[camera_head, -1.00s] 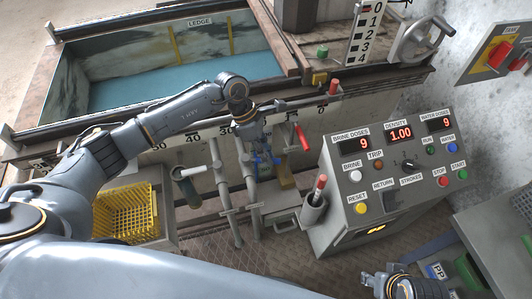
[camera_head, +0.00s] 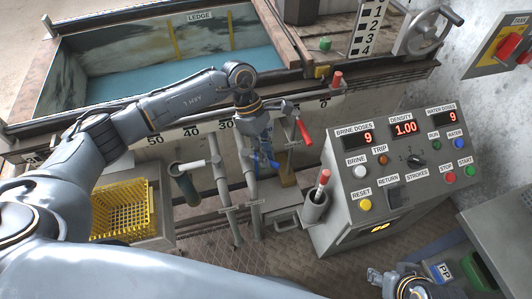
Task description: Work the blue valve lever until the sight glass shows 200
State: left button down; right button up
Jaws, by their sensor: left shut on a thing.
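The blue valve lever (camera_head: 265,161) is low on the tank's front, among grey pipes, and partly hidden by my gripper. My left gripper (camera_head: 260,152) reaches down over the tank edge and is shut on the blue lever. A red lever (camera_head: 304,132) is just to its right. I cannot pick out a sight glass or a reading of it. My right gripper (camera_head: 398,284) is at the bottom edge, apart from the lever, its fingers not clear.
The control panel (camera_head: 345,203) stands to the right, showing 9, 1.00 and 9. A red-handled lever in a grey cup (camera_head: 316,208) stands beside it. A yellow basket (camera_head: 123,212) is at left. The tank holds blue-green liquid (camera_head: 160,82).

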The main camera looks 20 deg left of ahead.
pick_arm(q)
jog(key=c, duration=1.3)
grip_release()
jog(key=shift+r, duration=0.1)
jog(key=v, duration=1.2)
